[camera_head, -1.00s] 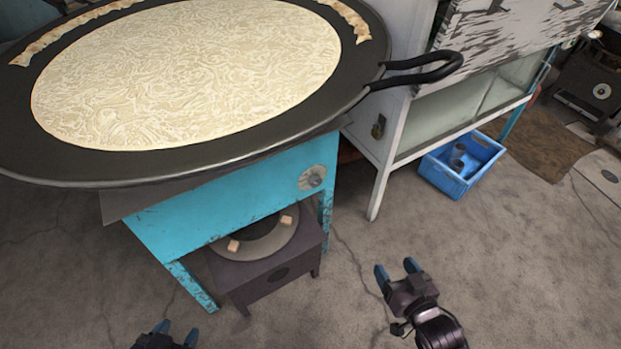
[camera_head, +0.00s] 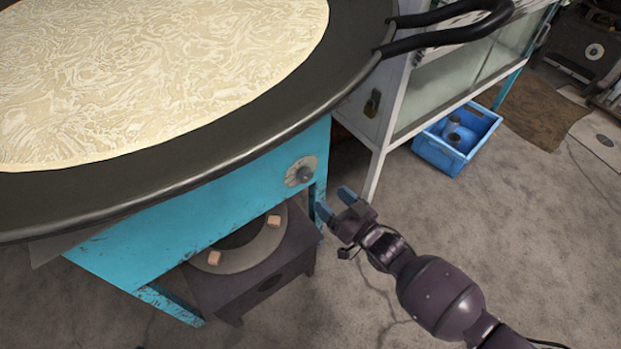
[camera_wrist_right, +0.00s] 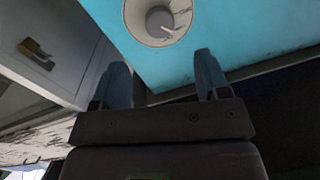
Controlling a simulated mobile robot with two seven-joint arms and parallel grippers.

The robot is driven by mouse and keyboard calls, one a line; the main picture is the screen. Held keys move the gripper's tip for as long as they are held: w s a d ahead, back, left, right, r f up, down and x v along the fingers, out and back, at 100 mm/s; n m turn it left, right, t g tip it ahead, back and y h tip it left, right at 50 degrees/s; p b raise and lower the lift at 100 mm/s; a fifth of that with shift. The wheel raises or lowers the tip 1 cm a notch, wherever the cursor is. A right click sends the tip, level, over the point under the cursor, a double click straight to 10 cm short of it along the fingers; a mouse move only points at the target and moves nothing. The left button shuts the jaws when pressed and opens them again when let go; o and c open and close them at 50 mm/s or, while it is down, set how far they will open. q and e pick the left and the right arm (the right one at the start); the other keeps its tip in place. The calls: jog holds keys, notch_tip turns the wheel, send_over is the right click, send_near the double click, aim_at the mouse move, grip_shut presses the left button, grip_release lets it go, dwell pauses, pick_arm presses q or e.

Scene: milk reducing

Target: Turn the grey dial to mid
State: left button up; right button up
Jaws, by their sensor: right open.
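The grey dial (camera_head: 303,173) is a round knob on a pale disc on the front of the turquoise stove stand (camera_head: 225,205), near its right corner. My right gripper (camera_head: 334,203) is open and empty, a little below and right of the dial in the head view, and apart from it. In the right wrist view the dial (camera_wrist_right: 159,20) is at the top, beyond the space between the two blue fingers (camera_wrist_right: 165,80). The knob's exact angle is too small to read. My left gripper is not visible.
A large black pan (camera_head: 250,135) with milk (camera_head: 150,70) overhangs the stand above the dial. A dark burner (camera_head: 255,285) is below. A white cabinet (camera_head: 385,125) with a padlock stands close on the right. A blue crate (camera_head: 440,157) is on the floor; the right foreground floor is clear.

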aim_at(308, 178)
jog(key=x, duration=0.2)
jog(key=b+x, duration=0.1)
jog(key=x, duration=0.3)
jog(key=shift+w+a+f, duration=0.2)
jog(key=shift+f, duration=0.1)
jog(key=shift+b+x, duration=0.35)
jog(key=shift+x, duration=0.45)
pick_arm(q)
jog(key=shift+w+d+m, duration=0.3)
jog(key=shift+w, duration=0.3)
pick_arm(e)
jog(key=shift+r, duration=0.2)
jog(key=shift+c, duration=1)
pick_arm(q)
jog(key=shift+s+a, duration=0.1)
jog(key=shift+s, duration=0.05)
pick_arm(e)
jog(key=c, duration=0.7)
